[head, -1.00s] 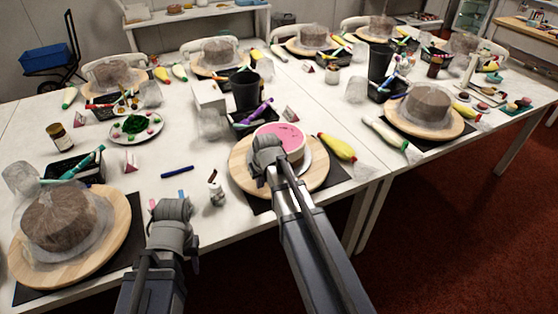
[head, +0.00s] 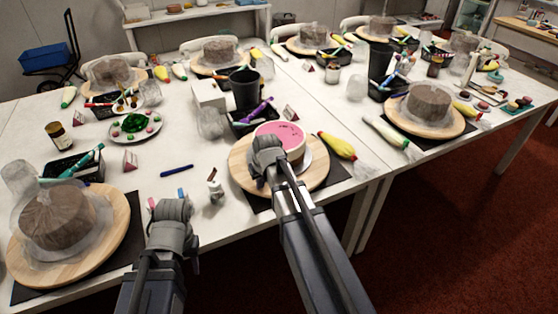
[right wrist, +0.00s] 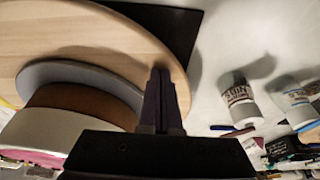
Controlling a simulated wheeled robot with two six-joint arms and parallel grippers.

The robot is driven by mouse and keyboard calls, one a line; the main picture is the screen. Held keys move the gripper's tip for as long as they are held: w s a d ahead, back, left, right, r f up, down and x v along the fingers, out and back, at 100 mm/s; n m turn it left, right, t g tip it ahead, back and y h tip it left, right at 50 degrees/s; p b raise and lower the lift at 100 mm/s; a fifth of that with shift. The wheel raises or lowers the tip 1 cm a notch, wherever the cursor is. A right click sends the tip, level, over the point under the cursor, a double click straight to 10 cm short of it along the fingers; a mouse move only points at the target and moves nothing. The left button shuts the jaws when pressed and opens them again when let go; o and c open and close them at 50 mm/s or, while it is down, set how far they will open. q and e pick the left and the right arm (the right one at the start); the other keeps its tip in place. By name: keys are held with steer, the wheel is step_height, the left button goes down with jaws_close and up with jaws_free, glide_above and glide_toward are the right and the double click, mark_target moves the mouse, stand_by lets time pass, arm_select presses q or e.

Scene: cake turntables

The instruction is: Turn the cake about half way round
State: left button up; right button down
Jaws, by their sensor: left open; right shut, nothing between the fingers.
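The pink-topped cake (head: 292,135) sits on a grey board on a round wooden turntable (head: 238,165), at the front middle of the table in the head view. My right gripper (head: 268,155) is over the turntable's near left part and hides part of the cake. In the right wrist view its fingers (right wrist: 161,76) are shut and empty, by the wooden rim (right wrist: 120,30) and beside the grey board (right wrist: 75,75). Whether they touch the rim I cannot tell. My left gripper (head: 168,205) is open and empty near the table's front edge, left of the turntable.
A small bottle (head: 215,188) stands between my grippers, left of the turntable. A blue marker (head: 177,171) lies behind my left gripper. A yellow piping bag (head: 338,147) lies right of the turntable. A brown wrapped cake (head: 55,218) stands at the left.

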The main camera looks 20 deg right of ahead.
steer(key=shift+s+d, duration=0.7)
steer(key=shift+d, duration=0.25)
steer(key=shift+s+d, duration=0.65)
steer(key=shift+d, duration=0.35)
steer(key=shift+s+d, duration=0.1)
steer(key=shift+d, duration=0.05)
steer(key=shift+s+d, duration=0.25)
steer(key=shift+d, duration=0.45)
steer(key=shift+s+d, duration=0.3)
steer(key=shift+d, duration=0.35)
steer(key=shift+s+d, duration=0.25)
steer(key=shift+d, duration=0.45)
steer(key=shift+r+p, duration=1.4)
steer(key=shift+p, duration=0.15)
